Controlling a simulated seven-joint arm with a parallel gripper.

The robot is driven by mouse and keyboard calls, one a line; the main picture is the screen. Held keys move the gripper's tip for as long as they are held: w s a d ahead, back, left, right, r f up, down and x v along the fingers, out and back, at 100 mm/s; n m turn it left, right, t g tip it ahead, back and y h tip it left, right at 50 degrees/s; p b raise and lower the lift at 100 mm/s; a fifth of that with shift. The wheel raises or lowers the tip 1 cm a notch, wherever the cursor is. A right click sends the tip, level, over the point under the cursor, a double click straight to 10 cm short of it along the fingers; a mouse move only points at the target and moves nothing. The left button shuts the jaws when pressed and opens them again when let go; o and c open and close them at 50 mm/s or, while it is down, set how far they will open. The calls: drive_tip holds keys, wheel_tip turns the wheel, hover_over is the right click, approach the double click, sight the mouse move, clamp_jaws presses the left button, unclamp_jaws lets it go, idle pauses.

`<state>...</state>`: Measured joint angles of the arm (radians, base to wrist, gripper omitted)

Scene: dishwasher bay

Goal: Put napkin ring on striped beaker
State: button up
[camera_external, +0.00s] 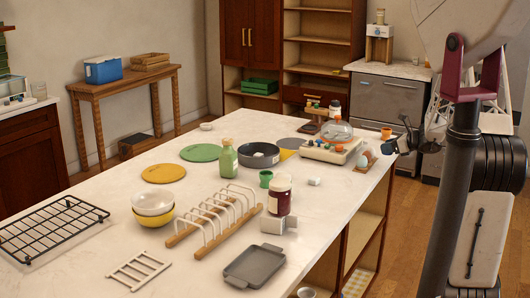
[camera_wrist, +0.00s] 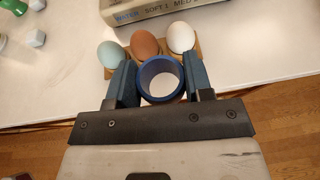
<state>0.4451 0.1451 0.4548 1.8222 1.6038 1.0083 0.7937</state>
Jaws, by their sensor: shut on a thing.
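The napkin ring (camera_wrist: 161,77) is a short blue tube with a pale bore, held between the two fingers of my gripper (camera_wrist: 160,82) in the wrist view. I look into its open end. In the external view my gripper (camera_external: 404,142) is small and partly hidden by my arm, at the right edge of the counter near the egg holder; the ring is hard to make out there.
Several eggs (camera_wrist: 145,44) stand in a wooden holder (camera_wrist: 196,74) just beyond the ring, with the egg cooker (camera_wrist: 165,9) behind them. A dark red jar (camera_external: 279,200), toast rack (camera_external: 213,218), pan (camera_external: 258,155) and grey tray (camera_external: 253,266) crowd the counter (camera_external: 330,215).

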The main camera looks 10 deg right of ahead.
drive_tip(key=s+a+r+n+g+y, duration=0.1)
drive_tip(key=s+a+r, duration=0.1)
drive_tip(key=a, duration=0.5)
drive_tip(key=s+a+r+n, duration=0.1)
drive_tip(key=s+a+r, duration=0.15)
drive_tip(key=a, duration=0.45)
drive_tip(key=s+a+r+n+g+y, duration=0.1)
drive_tip(key=s+a+r+n+g, duration=0.1)
drive_tip(key=s+a, duration=1)
drive_tip(key=s+a+r+n+g+y, duration=0.2)
drive_tip(key=s+a+g, duration=0.1)
drive_tip(key=s+a, duration=1)
drive_tip(key=shift+s+a+r, duration=0.2)
drive_tip(key=shift+s+a, duration=0.05)
drive_tip(key=shift+a, duration=0.9)
drive_tip(key=shift+w, duration=0.15)
hover_over(284, 175)
drive_tip(key=shift+w+f, duration=0.1)
drive_tip(key=shift+f, duration=0.65)
drive_tip(key=shift+f, duration=0.1)
drive_tip(key=shift+f, duration=1.65)
drive_tip(key=shift+f, duration=0.15)
drive_tip(key=o, duration=0.9)
